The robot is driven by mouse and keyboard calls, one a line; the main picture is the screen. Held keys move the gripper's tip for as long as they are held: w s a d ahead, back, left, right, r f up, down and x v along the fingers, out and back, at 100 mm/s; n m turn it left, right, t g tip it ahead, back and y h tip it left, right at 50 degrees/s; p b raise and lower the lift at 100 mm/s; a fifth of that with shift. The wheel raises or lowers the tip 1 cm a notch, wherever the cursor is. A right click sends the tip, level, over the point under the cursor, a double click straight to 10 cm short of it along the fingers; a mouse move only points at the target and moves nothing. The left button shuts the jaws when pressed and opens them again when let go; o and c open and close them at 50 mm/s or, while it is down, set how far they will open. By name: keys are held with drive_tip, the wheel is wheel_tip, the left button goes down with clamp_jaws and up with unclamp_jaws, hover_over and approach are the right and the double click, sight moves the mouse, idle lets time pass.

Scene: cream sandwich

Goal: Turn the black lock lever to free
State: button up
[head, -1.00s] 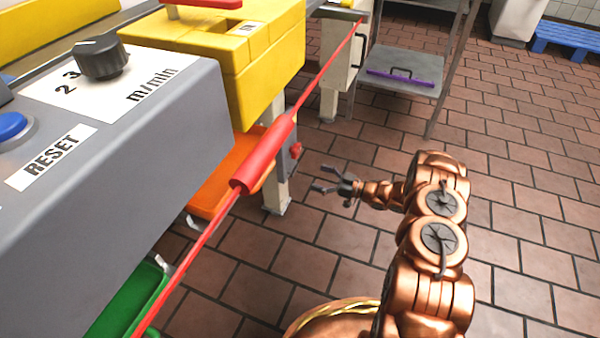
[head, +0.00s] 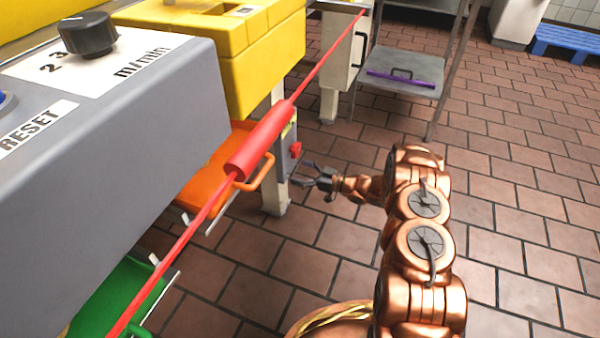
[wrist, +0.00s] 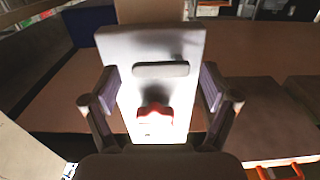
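A pale lock plate (wrist: 140,88) stands in front of my gripper in the wrist view, lit brightly. A red knob (wrist: 155,117) sits lower on the plate. In the head view the red knob (head: 296,149) shows on a grey box on the machine leg; the lever cannot be made out there. My gripper (head: 299,174) is open and empty, beside the leg just below the knob. Its fingers (wrist: 160,90) frame the plate on both sides, with no visible grip.
A red cable with a thick red sleeve (head: 259,143) runs diagonally past the machine. An orange tray (head: 205,183) with a handle and a green tray (head: 112,292) lie below the grey panel (head: 120,140). A metal rack (head: 405,62) stands behind. Tiled floor (head: 520,200) is clear at right.

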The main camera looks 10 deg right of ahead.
drive_tip(key=c, duration=1)
drive_tip(key=shift+r+m+p, duration=0.1)
drive_tip(key=shift+m+p, duration=0.2)
drive_tip(key=shift+p, duration=0.15)
drive_tip(key=shift+m+p, duration=0.5)
drive_tip(key=shift+p, duration=0.2)
drive_tip(key=m, duration=0.4)
drive_tip(key=f+m+p, duration=0.1)
drive_tip(key=m, duration=0.4)
drive_tip(key=s+f+m, duration=0.1)
drive_tip(key=m, duration=0.3)
drive_tip(key=shift+a+m+p, duration=0.3)
drive_tip(key=shift+m+p, duration=0.05)
drive_tip(key=shift+m, duration=0.05)
